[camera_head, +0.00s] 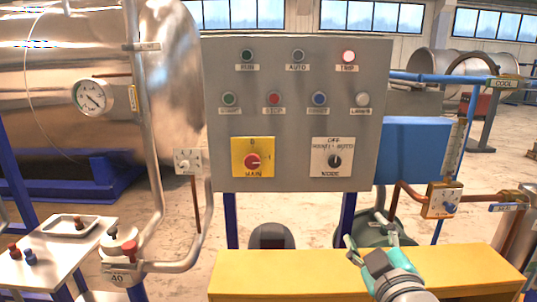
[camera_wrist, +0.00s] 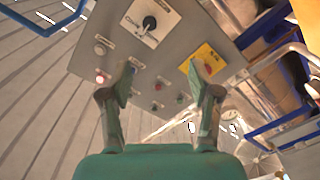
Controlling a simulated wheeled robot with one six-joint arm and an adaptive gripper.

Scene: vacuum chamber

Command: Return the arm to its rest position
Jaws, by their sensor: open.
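My gripper (camera_head: 371,240) shows at the lower right of the head view, above the yellow surface and in front of the control panel's lower right part. Its two teal fingers stand apart with nothing between them. In the wrist view my gripper (camera_wrist: 162,70) is also open and empty, its fingers pointing toward the grey control panel (camera_wrist: 190,25), which appears tilted. The grey panel (camera_head: 300,110) fills the middle of the head view. It carries several round buttons, a red knob (camera_head: 252,161) on a yellow plate and a black mode knob (camera_head: 335,161) on a white plate.
A yellow bench top (camera_head: 270,275) lies in front at the bottom. A large metal chamber (camera_head: 60,80) with a gauge (camera_head: 92,96) stands left. A side table (camera_head: 40,265) holds a small tray (camera_head: 62,222). Pipes and a blue box (camera_head: 410,145) are at right.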

